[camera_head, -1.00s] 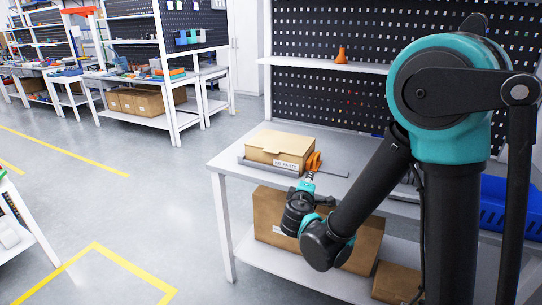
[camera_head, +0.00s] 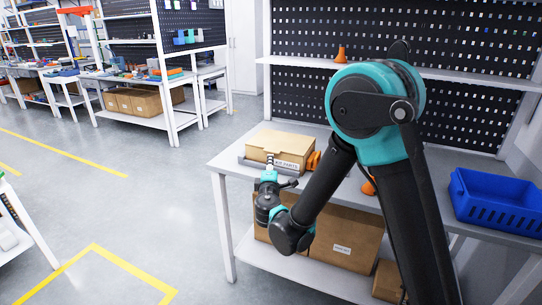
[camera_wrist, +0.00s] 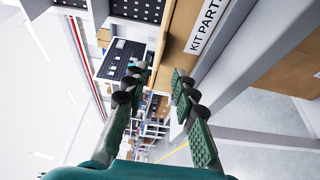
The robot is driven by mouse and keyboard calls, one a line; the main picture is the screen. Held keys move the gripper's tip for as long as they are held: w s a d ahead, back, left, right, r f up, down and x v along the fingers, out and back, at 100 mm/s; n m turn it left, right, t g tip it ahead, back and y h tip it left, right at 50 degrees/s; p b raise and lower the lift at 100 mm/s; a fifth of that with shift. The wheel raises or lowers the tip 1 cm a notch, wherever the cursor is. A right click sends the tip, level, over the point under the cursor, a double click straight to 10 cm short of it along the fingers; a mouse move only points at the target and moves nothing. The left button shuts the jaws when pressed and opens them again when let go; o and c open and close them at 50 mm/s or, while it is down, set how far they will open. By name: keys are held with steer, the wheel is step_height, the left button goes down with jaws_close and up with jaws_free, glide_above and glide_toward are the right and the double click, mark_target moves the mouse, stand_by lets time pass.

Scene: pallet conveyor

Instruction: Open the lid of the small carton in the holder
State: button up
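The small carton (camera_head: 283,142) is brown cardboard with a white "KIT PARTS" label. It sits in a low grey holder (camera_head: 241,160) at the left end of the bench, and its lid looks shut. In the wrist view the carton (camera_wrist: 183,35) shows close up, with its label at upper right. My gripper (camera_wrist: 157,84) is open, with nothing between its green, black-jointed fingers. In the head view my gripper (camera_head: 270,162) is at the carton's front side, left of the label. I cannot tell whether a fingertip touches the carton.
Orange pieces (camera_head: 313,161) stand just right of the carton. A blue crate (camera_head: 496,203) is at the bench's right end. A large carton (camera_head: 340,240) lies on the shelf below. An orange cone-like object (camera_head: 341,55) stands on the upper shelf. The floor at left is open.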

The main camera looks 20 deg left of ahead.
mark_target(271, 152)
steer(key=x, duration=0.7)
steer(key=shift+w, duration=0.3)
jaws_close()
